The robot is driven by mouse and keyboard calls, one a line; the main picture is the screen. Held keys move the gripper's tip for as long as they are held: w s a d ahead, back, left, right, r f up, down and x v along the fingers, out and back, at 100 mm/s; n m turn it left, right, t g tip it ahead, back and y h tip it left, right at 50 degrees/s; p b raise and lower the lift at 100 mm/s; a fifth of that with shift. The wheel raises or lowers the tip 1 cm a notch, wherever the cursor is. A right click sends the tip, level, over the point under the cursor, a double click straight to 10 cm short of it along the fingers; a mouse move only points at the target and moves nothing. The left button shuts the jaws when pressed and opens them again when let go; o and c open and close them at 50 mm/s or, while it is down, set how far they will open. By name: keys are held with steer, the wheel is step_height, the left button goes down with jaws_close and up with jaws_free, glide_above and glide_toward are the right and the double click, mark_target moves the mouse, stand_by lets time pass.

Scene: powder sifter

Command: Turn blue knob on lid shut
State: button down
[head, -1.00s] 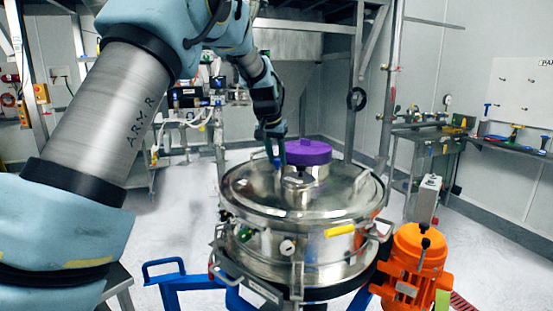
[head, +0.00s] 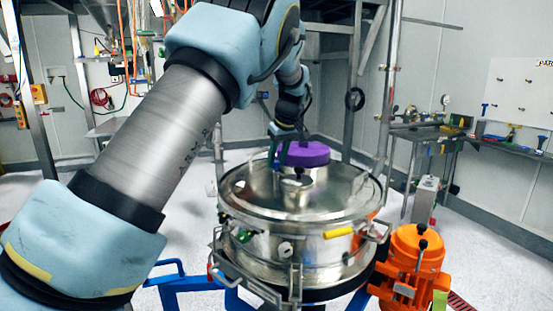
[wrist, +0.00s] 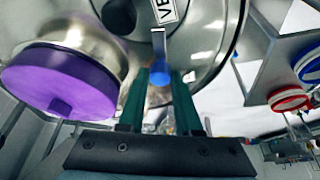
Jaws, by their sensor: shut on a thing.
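The round steel lid (head: 337,205) tops the sifter vessel in the head view; its top fills the upper part of the wrist view. In the wrist view the blue knob (wrist: 158,95) sits between the two green fingers of my gripper (wrist: 160,80), with a flat metal strip (wrist: 158,45) extending beyond it. My gripper is shut on the blue knob. In the head view my gripper (head: 278,155) is at the lid's far left part, beside the purple cap; the knob is mostly hidden there.
A purple cap (head: 305,153) on a steel neck rises from the lid, close beside my gripper; it also shows in the wrist view (wrist: 60,80). An orange motor (head: 415,255) stands at the right. A bench (head: 510,147) with tools lies along the right wall.

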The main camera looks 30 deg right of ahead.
steer(key=shift+n+y, duration=0.5)
steer(key=shift+n, duration=0.7)
steer(key=c, duration=0.6)
jaws_free()
steer(key=b+v, duration=0.3)
steer(key=v, duration=0.7)
steer(key=shift+r, duration=0.4)
